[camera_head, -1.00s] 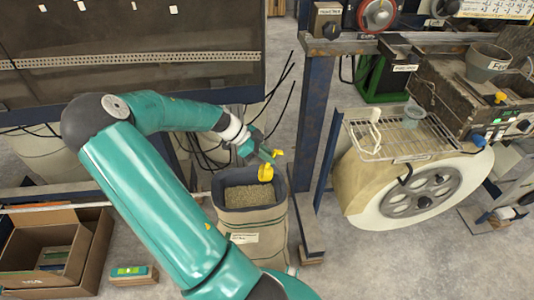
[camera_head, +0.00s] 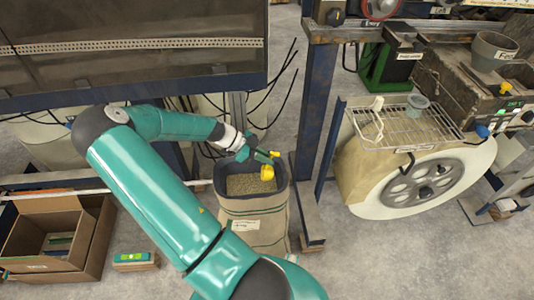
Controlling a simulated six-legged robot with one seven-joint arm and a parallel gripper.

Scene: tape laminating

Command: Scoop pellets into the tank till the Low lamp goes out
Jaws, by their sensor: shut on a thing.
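My gripper (camera_head: 258,155) is shut on the handle of a yellow scoop (camera_head: 267,172). The scoop's bowl is at the right side of the mouth of an open sack (camera_head: 256,232); I cannot tell whether it touches the pellets. Tan pellets (camera_head: 244,184) lie inside the sack's dark rim. The tank seems to be the grey funnel-like hopper (camera_head: 495,50) with a partly readable label, on the machine (camera_head: 450,85) at the right. A yellow part (camera_head: 506,88) sits on the machine near a small green display. I cannot make out the Low lamp.
A blue post (camera_head: 313,120) stands between the sack and the large wheel (camera_head: 422,187). A wire rack (camera_head: 400,128) with a small grey cup (camera_head: 417,105) sits above the wheel. An open cardboard box (camera_head: 45,240) is at lower left. Black cables hang behind the sack.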

